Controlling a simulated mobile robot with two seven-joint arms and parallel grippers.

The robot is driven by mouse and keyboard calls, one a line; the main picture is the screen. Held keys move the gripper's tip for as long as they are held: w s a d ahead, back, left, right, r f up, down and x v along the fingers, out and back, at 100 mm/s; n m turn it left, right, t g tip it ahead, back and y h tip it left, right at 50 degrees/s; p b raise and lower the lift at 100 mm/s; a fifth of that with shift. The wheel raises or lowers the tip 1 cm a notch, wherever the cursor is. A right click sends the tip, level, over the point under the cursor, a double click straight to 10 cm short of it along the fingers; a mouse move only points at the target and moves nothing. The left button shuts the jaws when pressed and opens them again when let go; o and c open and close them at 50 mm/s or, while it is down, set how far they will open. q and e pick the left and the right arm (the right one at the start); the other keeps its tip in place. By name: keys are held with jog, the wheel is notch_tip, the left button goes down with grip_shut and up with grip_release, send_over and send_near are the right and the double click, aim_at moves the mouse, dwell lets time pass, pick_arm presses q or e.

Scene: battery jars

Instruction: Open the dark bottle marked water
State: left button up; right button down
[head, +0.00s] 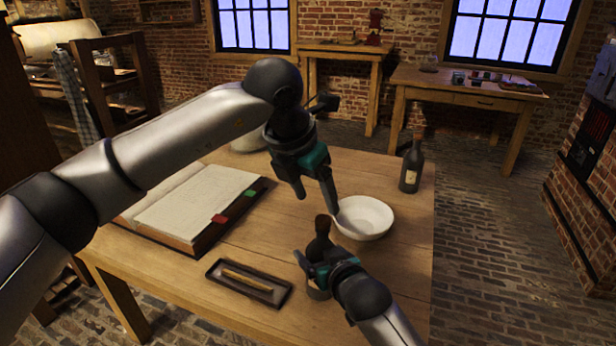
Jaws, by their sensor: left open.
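A dark bottle (321,246) stands near the front middle of the table in the head view, with its dark neck and top showing. My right gripper (312,267) has its fingers around the bottle's body and hides much of it, including any label. My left gripper (317,201) is open and empty, pointing down, above and behind the bottle's top and apart from it. A second dark bottle (411,168) with a pale label and a cork-like top stands at the table's back right. I cannot read the label's writing.
A white bowl (364,217) sits just right of my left gripper. An open book (198,205) with red and green tabs lies at the left of the table (410,255). A dark tray (248,284) holding a thin stick lies in front.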

aim_at(323, 218)
pick_arm(q)
jog(key=x, duration=0.6)
jog(key=shift+a, duration=0.1)
grip_shut()
dwell(0.5)
dwell(0.4)
jog(key=shift+r, duration=0.15)
jog(key=shift+r, duration=0.95)
